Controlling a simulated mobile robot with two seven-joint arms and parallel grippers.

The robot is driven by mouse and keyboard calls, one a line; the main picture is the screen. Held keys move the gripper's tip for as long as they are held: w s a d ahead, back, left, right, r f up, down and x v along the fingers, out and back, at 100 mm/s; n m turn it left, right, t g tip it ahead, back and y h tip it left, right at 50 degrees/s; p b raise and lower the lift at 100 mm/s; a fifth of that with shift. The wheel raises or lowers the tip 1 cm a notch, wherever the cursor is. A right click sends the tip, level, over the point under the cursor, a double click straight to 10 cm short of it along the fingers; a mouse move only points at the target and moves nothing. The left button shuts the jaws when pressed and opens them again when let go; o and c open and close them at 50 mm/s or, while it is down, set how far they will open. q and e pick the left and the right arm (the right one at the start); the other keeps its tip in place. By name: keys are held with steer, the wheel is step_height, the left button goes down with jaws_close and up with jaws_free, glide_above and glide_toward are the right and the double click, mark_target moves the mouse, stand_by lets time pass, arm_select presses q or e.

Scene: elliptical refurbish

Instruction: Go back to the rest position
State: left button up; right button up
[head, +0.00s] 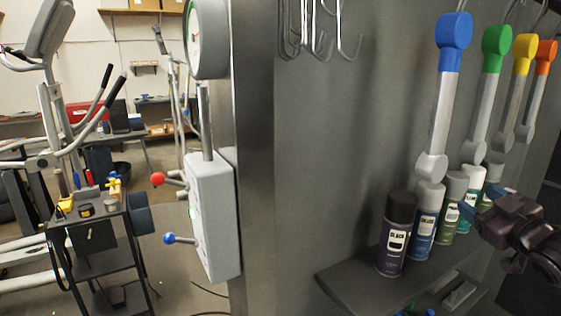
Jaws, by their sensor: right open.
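My right gripper (488,210) reaches in from the right edge, dark purple-grey, with its fingers toward the row of spray cans on the shelf. It is open, and I see nothing held in it. It overlaps the right end of the row; I cannot tell whether it touches a can. The black-capped can (395,235), the blue can (425,222) and the green can (453,208) stand upright on the grey shelf (345,283). The teal can (471,190) behind them is partly hidden. My left gripper is not in view.
Handles with blue (453,45), green (496,50), yellow (523,52) and orange (543,60) heads hang above the cans. Metal hooks (320,30) hang nearby. A grey lever box (212,215) is on the panel's left side. A tool cart (95,262) stands at left.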

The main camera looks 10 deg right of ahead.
steer(key=s+a+f+m+g+h, duration=0.1)
steer(key=s+a+f+g, duration=0.15)
steer(key=f, duration=0.95)
steer(key=s+a+f+g, duration=0.1)
steer(key=s+a+f, duration=0.25)
steer(key=f, duration=0.95)
steer(key=s+a+f+m+g, duration=0.3)
steer(key=s+a+f+m, duration=0.1)
steer(key=s+a+f, duration=0.8)
step_height(320, 180, down, 4)
steer(key=shift+s+a+f, duration=0.25)
steer(key=shift+s+a, duration=0.15)
steer(key=shift+s, duration=0.7)
